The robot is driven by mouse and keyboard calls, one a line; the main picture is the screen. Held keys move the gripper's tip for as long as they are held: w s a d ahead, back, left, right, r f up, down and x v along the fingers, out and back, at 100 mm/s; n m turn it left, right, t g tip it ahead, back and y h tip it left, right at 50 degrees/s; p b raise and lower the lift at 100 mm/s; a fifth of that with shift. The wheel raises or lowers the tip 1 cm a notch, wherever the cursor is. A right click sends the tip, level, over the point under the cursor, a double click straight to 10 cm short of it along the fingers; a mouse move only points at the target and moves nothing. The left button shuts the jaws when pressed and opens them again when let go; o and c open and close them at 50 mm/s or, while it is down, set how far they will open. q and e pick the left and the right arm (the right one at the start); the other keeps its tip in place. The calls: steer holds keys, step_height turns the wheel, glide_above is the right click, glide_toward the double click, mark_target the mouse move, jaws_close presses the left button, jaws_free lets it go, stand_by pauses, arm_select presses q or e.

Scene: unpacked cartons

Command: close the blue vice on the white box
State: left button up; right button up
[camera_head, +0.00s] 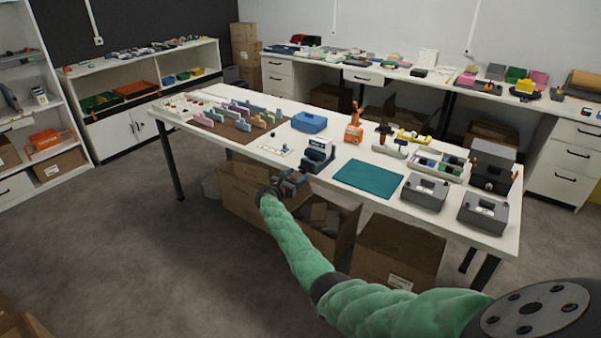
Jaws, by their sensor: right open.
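The blue vice (317,162) stands near the front edge of the white table, left of the teal mat. A small whitish piece (319,144) shows at its top, perhaps the white box; how it sits between the jaws is too small to tell. My right gripper (297,177) is open at the table's front edge, just in front of and left of the vice's base. Whether it touches the vice cannot be told. My green-sleeved right arm comes in from the lower right. My left gripper is out of view.
The teal mat (368,179) lies right of the vice, with grey devices (425,191) beyond it. An orange tool (354,129) and a blue bin (309,122) stand behind. Open cartons (330,229) sit below the table's front edge, near my arm.

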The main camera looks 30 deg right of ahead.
mark_target(302, 171)
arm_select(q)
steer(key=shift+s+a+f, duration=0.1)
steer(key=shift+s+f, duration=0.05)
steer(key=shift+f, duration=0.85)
arm_select(e)
steer(key=shift+x, duration=1.7)
steer(key=shift+c, duration=0.4)
steer(key=c, duration=0.9)
